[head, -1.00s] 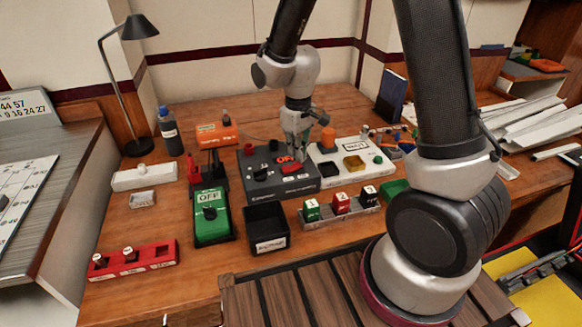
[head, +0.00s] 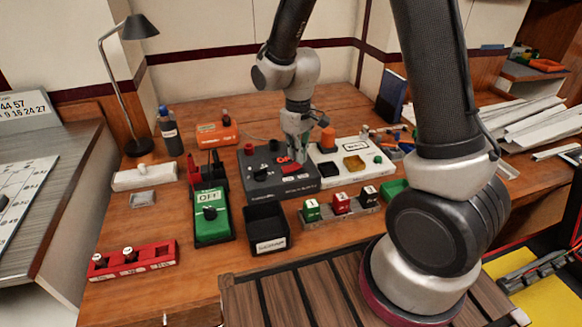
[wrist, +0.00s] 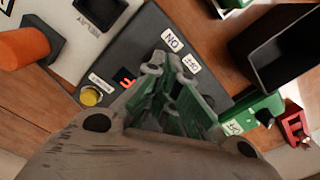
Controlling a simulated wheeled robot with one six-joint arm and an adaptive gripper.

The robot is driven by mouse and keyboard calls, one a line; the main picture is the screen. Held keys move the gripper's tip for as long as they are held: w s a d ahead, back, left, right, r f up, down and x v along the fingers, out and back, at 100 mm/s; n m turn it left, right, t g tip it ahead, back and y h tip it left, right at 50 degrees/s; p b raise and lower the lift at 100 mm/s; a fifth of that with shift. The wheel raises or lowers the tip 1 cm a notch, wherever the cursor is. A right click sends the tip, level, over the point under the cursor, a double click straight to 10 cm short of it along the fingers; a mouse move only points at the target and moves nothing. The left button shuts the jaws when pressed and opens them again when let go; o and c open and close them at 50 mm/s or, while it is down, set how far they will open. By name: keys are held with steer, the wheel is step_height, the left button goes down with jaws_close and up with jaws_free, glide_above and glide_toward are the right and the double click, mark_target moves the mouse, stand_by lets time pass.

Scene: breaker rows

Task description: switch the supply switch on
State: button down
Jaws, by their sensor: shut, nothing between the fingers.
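The dark grey supply box (head: 262,178) stands in the middle of the bench, with a black knob and a red part partly showing beside my gripper. My gripper (head: 300,160) points down over the right part of this box. It is shut and holds nothing. In the wrist view its green-padded fingers (wrist: 168,80) lie over the box, next to two white labels (wrist: 172,40), one reading ON upside down. A small red-lit display (wrist: 125,78) and a yellow button (wrist: 90,96) also show there. The fingers hide the switch, so its position and any contact cannot be told.
A pale box (head: 340,172) with an orange knob stands close on the right. A red rack (head: 133,260) lies front left. Bare bench shows between them.

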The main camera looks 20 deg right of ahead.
mark_target(297, 165)
steer(key=shift+f, duration=1.05)
stand_by(0.4)
steer(key=shift+r, duration=3.55)
steer(key=s+d+r+m+t, duration=0.2)
steer(key=s+d+r+m, duration=0.1)
steer(key=s+d+r, duration=0.4)
steer(key=s+d+r+m+t, duration=0.2)
steer(key=s+d+r, duration=0.5)
steer(key=s+r, duration=0.4)
steer(key=shift+s+d+r+m, duration=0.3)
steer(key=shift+s+d+m, duration=0.15)
steer(key=shift+s, duration=1.05)
